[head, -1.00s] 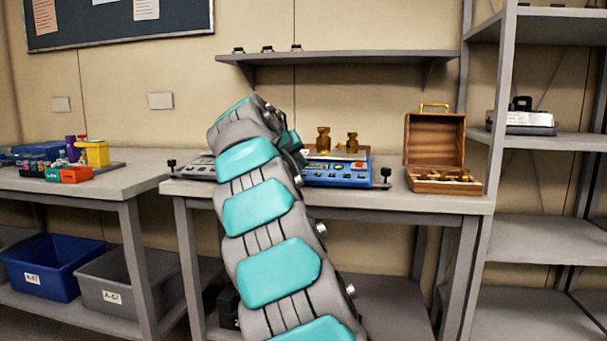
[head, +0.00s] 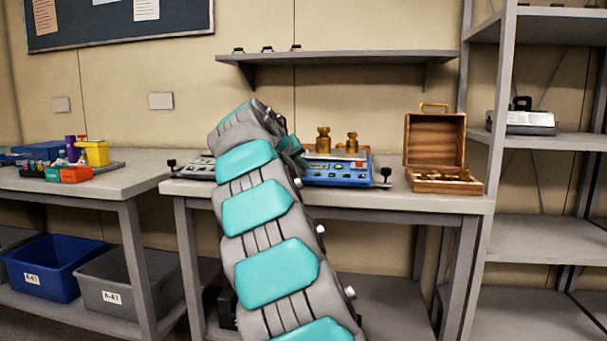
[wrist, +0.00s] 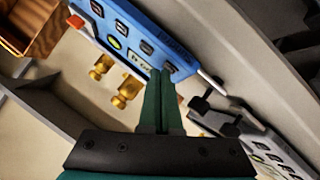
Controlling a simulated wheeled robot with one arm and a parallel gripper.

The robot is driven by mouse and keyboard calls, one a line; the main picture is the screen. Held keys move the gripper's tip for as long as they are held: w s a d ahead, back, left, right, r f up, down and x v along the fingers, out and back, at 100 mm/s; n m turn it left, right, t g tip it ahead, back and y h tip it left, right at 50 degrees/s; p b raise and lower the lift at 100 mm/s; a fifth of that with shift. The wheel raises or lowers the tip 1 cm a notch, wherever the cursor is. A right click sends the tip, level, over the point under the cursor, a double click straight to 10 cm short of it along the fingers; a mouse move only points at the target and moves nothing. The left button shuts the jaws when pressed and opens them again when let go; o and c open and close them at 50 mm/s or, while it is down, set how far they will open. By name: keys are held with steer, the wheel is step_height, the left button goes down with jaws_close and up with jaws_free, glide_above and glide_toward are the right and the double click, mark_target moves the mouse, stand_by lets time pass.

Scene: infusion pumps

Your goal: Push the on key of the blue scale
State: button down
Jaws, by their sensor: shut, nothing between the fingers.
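The blue scale (head: 338,181) stands on the middle bench, its left end hidden behind my arm. Its front panel also shows in the wrist view (wrist: 150,38), running diagonally, with several dark keys, a round greenish key and an orange part at its far end. I cannot read which key is the on key. Two brass weights (head: 323,140) sit on top of the scale. My gripper (wrist: 161,72) is shut and empty, its green fingertips overlapping the panel's lower edge near its right end in the wrist view. I cannot tell whether they touch it.
A grey scale (head: 196,168) stands to the left, close to my fingers' right in the wrist view. A dark knob (wrist: 200,104) is between them. An open wooden box (head: 435,150) stands right of the blue scale. A wall shelf (head: 340,57) hangs above.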

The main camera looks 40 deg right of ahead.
steer(key=shift+s+a+r+p, duration=0.1)
steer(key=shift+r+p, duration=0.4)
steer(key=shift+r, duration=0.1)
steer(key=shift+r, duration=0.1)
steer(key=shift+s+a+r+p, duration=0.2)
steer(key=shift+r+p, duration=0.45)
steer(key=shift+r, duration=0.25)
steer(key=shift+s+a+r+p, duration=0.2)
steer(key=shift+r+p, duration=0.4)
steer(key=shift+r, duration=0.35)
steer(key=shift+s+a+r+p, duration=0.2)
steer(key=shift+r+p, duration=0.45)
steer(key=shift+r, duration=0.25)
